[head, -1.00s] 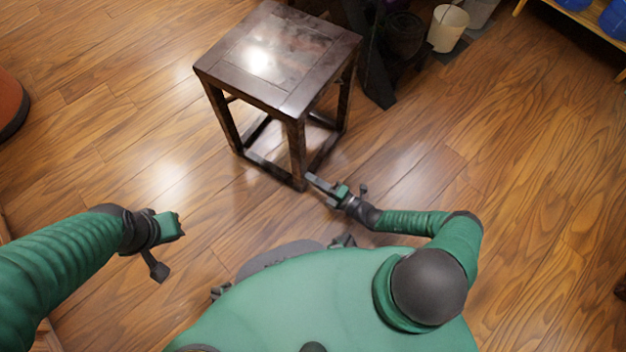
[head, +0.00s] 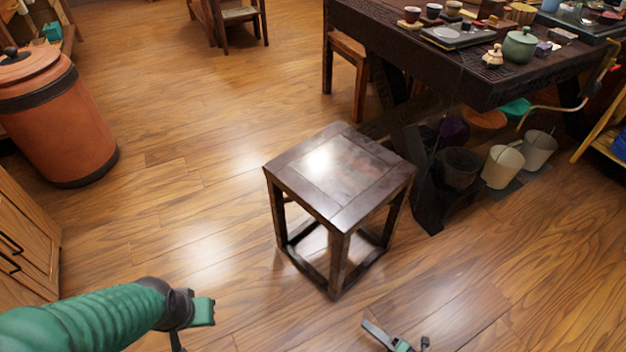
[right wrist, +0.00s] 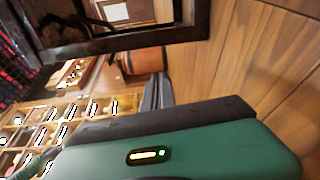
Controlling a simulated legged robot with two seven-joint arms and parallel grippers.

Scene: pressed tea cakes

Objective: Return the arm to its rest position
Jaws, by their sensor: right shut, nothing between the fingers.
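My right gripper (head: 376,332) shows at the bottom edge of the head view, just in front of the stool. Its fingers are together with nothing between them. In the right wrist view the grey fingers (right wrist: 156,92) stick out past the green gripper body. My left arm comes in at the lower left, and its gripper (head: 202,312) is partly in view; its fingers are too unclear to tell open from shut. A dark wooden stool (head: 325,172) with a bare top stands ahead, apart from both grippers. Its dark frame also shows in the right wrist view (right wrist: 125,43).
A dark table (head: 455,75) with teaware stands at the back right, with pails (head: 502,167) under it. An orange-brown barrel (head: 62,125) and a wooden cabinet (head: 25,240) are on the left. The wooden floor (head: 190,215) between barrel and stool is clear.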

